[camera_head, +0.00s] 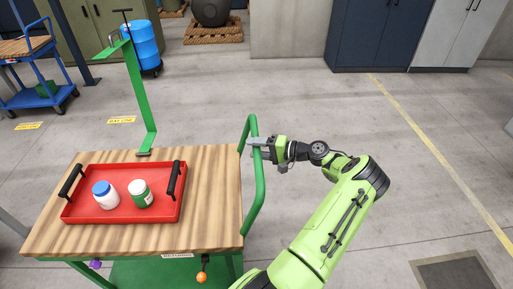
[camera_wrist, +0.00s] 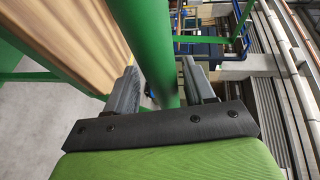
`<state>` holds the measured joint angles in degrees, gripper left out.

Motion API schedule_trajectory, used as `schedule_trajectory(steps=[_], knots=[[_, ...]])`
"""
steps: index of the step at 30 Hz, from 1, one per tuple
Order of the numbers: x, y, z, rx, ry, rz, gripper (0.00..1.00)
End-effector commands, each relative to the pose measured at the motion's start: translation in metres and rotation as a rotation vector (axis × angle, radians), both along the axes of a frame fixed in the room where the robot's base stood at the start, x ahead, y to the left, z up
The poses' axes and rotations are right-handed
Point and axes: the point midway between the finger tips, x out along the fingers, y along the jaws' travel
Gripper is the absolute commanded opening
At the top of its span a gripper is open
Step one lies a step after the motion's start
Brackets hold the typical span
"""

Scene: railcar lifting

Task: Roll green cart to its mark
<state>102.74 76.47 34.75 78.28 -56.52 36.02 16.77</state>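The green cart (camera_head: 222,215) has a wooden top, a green frame and a tall green post at its back. Its green tube handle (camera_head: 259,185) stands on the right side and also shows in the wrist view (camera_wrist: 158,45). My gripper (camera_head: 258,146) reaches the upper part of this handle from the right. In the wrist view my gripper (camera_wrist: 163,75) has one finger on each side of the tube, with narrow gaps showing, so it looks open around the handle. Which floor marking is the cart's mark, I cannot tell.
A red tray (camera_head: 120,215) with two jars lies on the cart. A yellow floor label (camera_head: 121,120) is behind it. A blue cart (camera_head: 40,97) and blue barrel (camera_head: 143,45) stand back left. Cabinets (camera_head: 375,35) line the back right. Floor between is open.

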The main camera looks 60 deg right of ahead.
Motion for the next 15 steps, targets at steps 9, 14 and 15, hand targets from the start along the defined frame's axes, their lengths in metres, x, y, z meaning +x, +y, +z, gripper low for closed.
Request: schedule_trajectory(steps=[9,14,15], knots=[[-0.003,-0.002,0.002,-0.004,-0.003,-0.002,0.55],[-0.032,-0.01,0.008,-0.003,-0.005,-0.007,0.55],[-0.043,-0.013,0.01,-0.004,-0.006,-0.008,0.55]])
